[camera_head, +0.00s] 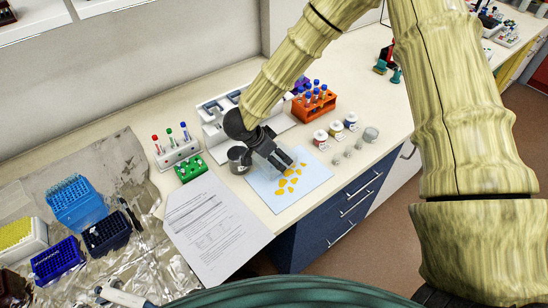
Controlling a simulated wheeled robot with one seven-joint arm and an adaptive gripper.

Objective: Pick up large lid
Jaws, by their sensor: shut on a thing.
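My gripper (286,163) is low over the right part of the bench, above a pale blue sheet (313,184) with several yellow pieces (284,186). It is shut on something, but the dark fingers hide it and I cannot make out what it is. I cannot clearly identify a large lid. A grey metal cup (238,158) stands just left of the gripper. Several small grey weight-like pieces (348,153) and a larger grey round piece (371,134) sit to the right, apart from the gripper.
An orange tube rack (314,108) and small labelled jars (336,128) stand behind and right. A white rack (178,152) and green block (190,169) are left. A printed paper (213,228) lies in front. Blue tip boxes (76,204) stand on crumpled foil (125,160).

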